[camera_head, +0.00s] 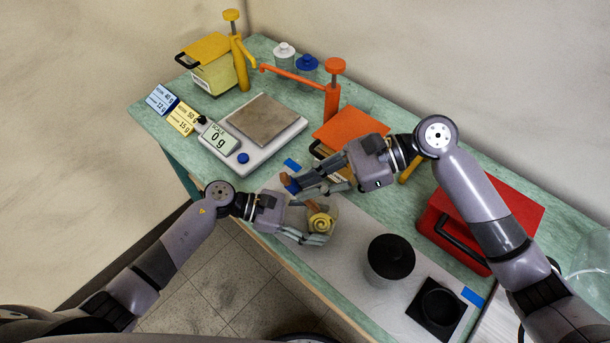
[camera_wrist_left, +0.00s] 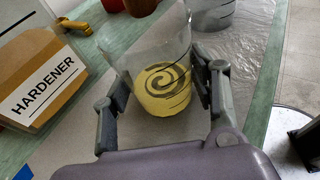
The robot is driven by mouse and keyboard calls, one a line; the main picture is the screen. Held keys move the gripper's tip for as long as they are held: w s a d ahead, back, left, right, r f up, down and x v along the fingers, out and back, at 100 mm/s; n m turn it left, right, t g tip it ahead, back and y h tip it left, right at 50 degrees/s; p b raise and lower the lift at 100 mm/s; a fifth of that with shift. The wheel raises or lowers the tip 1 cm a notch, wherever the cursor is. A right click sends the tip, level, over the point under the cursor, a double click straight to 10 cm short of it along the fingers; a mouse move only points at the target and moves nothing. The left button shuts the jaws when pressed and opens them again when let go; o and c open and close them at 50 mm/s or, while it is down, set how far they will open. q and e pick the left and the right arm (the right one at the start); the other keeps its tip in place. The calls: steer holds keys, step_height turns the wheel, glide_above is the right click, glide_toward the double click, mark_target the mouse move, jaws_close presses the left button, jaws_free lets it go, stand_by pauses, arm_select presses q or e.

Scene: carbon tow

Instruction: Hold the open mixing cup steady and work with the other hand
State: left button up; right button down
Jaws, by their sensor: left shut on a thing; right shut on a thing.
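The clear mixing cup (camera_head: 334,213) is open and stands upright over the grey sheet in the head view. It holds yellow stuff (camera_head: 320,223) with a dark spiral streak; the cup also shows in the left wrist view (camera_wrist_left: 150,52). My left gripper (camera_head: 312,226) is shut around the cup's sides, one finger on each side in the left wrist view (camera_wrist_left: 160,92). My right gripper (camera_head: 297,184) is above and just behind the cup, shut on a brown thing (camera_head: 286,178), mostly hidden by the fingers. I cannot tell whether it reaches into the cup.
A scale (camera_head: 265,135) reading 0 g has an empty plate. Yellow (camera_head: 213,75) and orange (camera_head: 350,128) cans with pumps stand behind. A dark lidded pot (camera_head: 390,262), a black square holder (camera_head: 436,310) and a red case (camera_head: 500,205) are at right. The grey sheet (camera_head: 345,262) has bare room.

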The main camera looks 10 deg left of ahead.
mark_target(317, 205)
steer(key=shift+w+d+f, duration=0.25)
steer(key=shift+d+f, duration=0.3)
steer(key=shift+f, duration=0.85)
steer(key=shift+w+d+f, duration=0.25)
steer(key=shift+d+f, duration=0.3)
steer(key=shift+f, duration=0.85)
steer(key=shift+w+d+f, duration=0.25)
steer(key=shift+d+f, duration=0.3)
steer(key=shift+f, duration=0.85)
steer(key=shift+w+a, duration=0.1)
